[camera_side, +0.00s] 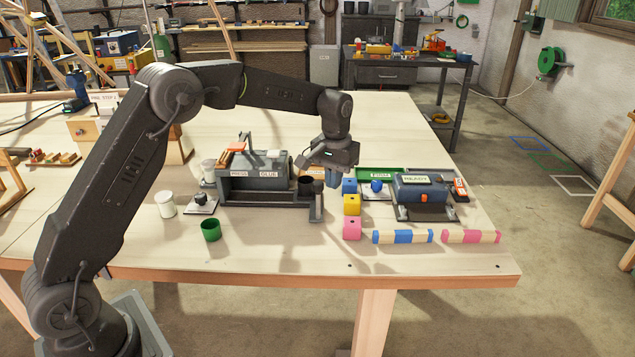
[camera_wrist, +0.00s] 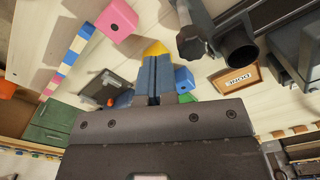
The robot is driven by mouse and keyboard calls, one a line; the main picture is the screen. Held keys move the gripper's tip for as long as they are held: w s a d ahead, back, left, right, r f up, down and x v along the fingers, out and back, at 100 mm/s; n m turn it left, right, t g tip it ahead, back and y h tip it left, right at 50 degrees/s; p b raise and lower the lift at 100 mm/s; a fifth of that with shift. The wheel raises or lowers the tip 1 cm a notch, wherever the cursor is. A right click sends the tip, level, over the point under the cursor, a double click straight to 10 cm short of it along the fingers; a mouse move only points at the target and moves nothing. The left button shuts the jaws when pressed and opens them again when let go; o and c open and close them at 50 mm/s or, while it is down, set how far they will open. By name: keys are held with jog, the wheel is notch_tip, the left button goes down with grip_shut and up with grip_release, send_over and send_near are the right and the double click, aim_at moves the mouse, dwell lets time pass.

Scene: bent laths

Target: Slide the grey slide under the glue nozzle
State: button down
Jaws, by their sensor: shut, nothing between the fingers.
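The glue station (camera_side: 255,187) is a dark grey box with a "GLUE" label, left of centre in the side view. A grey slide piece (camera_side: 316,203) with an upright dark knob and a black round cup (camera_side: 305,183) stands at its right end. The knob (camera_wrist: 190,42) and cup (camera_wrist: 238,48) show top right in the wrist view. The glue nozzle cannot be made out clearly. My gripper (camera_side: 331,184) is shut and empty just right of the knob, apart from it in the wrist view. Its blue fingers (camera_wrist: 155,62) are together there.
Blue (camera_side: 349,187), yellow (camera_side: 351,205) and pink (camera_side: 351,228) blocks stand in a row close to my gripper's right. A "READY" machine (camera_side: 420,186) stands further right. Blue-banded (camera_side: 402,237) and pink-banded (camera_side: 470,237) laths lie in front. A green cup (camera_side: 210,231) stands front left.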

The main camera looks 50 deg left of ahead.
jog(key=shift+a, duration=0.1)
jog(key=s+a, duration=0.6)
jog(key=shift+s+a, duration=0.25)
jog(key=shift+s, duration=0.05)
dwell(2.2)
jog(key=shift+w+d, duration=0.4)
notch_tip(320, 180, up, 6)
dwell(0.8)
